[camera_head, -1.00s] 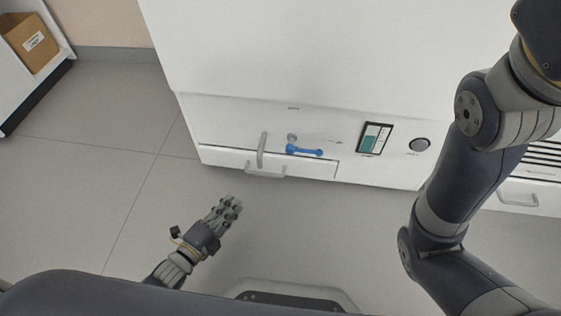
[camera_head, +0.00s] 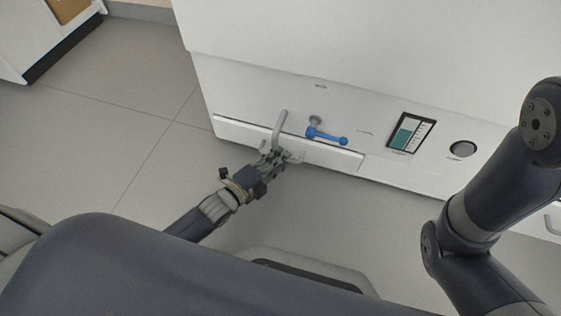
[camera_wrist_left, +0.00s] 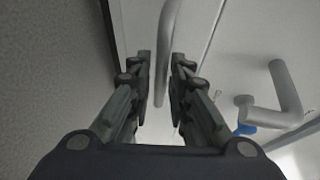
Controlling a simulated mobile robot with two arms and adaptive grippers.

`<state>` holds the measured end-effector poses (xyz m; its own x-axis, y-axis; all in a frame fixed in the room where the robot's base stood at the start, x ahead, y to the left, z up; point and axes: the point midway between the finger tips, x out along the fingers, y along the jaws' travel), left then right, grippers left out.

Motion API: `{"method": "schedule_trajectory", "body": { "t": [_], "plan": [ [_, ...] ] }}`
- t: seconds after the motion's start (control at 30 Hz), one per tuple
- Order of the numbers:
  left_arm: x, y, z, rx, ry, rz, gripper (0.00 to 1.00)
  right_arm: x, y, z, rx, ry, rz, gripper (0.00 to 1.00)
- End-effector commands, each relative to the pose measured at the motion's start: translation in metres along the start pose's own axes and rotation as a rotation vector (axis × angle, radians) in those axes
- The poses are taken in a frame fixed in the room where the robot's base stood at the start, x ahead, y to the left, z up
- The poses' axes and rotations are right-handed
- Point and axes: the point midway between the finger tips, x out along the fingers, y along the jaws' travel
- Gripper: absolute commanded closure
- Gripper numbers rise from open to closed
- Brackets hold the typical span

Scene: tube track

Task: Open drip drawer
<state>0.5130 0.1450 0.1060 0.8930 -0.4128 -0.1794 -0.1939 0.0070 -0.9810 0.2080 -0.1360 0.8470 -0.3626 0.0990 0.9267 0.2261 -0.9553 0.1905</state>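The drip drawer (camera_head: 335,157) is a low white panel at the bottom left of the white cabinet, and it looks shut. Its grey bar handle (camera_head: 297,157) is partly hidden by my left gripper (camera_head: 279,156). In the left wrist view the fingers of my left gripper (camera_wrist_left: 161,75) are apart, one on each side of the grey handle bar (camera_wrist_left: 166,45). Clear gaps show, and I see no firm contact. My right arm shows at the right of the head view, but its gripper is out of view.
Above the drawer are a grey curved pipe (camera_head: 280,128) and a blue valve lever (camera_head: 325,136), close to my left gripper. A level gauge (camera_head: 410,132) and a round dial (camera_head: 463,149) sit farther right. The floor (camera_head: 120,120) at left is clear.

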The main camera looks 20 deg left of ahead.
Motion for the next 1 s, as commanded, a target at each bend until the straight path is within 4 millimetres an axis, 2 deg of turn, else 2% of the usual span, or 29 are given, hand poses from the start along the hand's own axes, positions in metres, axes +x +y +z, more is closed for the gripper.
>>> {"method": "schedule_trajectory", "body": {
  "t": [0.13, 0.4, 0.5, 0.73, 0.87, 1.0],
  "plan": [
    [0.009, 0.001, -0.001, -0.001, 0.001, 0.000, 0.82, -0.006, -0.001, -0.002, 0.000, 0.000, -0.001, 1.00],
    [0.009, 0.000, -0.001, -0.001, 0.000, 0.001, 0.82, -0.005, -0.001, -0.002, 0.000, 0.001, -0.001, 1.00],
    [0.009, 0.000, -0.001, -0.001, 0.000, 0.001, 1.00, -0.005, -0.001, -0.002, 0.000, 0.001, -0.001, 1.00],
    [0.008, 0.000, -0.001, -0.001, 0.000, 0.002, 1.00, -0.004, -0.001, -0.002, 0.000, 0.000, -0.001, 1.00],
    [-0.001, 0.000, -0.002, -0.001, 0.000, 0.005, 1.00, 0.003, 0.001, 0.001, 0.000, 0.000, -0.001, 1.00],
    [-0.021, 0.002, -0.003, -0.002, 0.000, 0.008, 1.00, 0.018, 0.004, 0.007, 0.000, -0.001, -0.001, 1.00]
  ]
}}
